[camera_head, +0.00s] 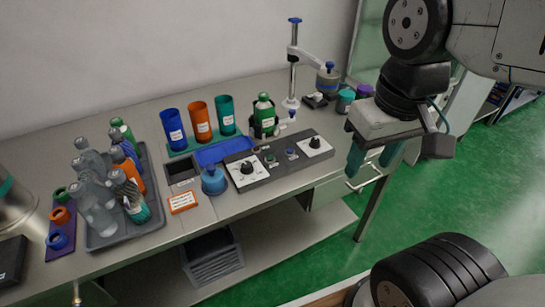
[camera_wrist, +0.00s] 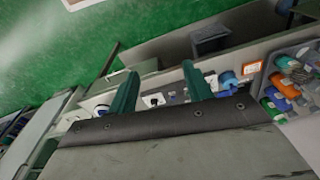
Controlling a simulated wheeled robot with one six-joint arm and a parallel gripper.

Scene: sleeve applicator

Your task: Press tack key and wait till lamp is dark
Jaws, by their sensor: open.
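A dark grey control panel (camera_head: 279,158) lies along the bench's front edge. It has a black knob on a white plate at each end, with a small green key (camera_head: 270,159) and a blue key (camera_head: 291,153) between them. The key labels are too small to read, so I cannot tell which is the tack key. I cannot make out a lamp or whether one is lit. My gripper (camera_head: 371,162) is open and empty, right of the panel and clear of it. In the wrist view, the panel (camera_wrist: 172,97) shows partly between and behind my gripper's teal fingers (camera_wrist: 160,75).
A green bottle (camera_head: 264,112) stands in a dark holder behind the panel, beside a post stand (camera_head: 292,75). Blue, orange and teal cups (camera_head: 200,122) stand behind a blue tray (camera_head: 222,151). A blue domed item (camera_head: 214,181) sits left of the panel. A grey tray (camera_head: 107,237) holds several bottles.

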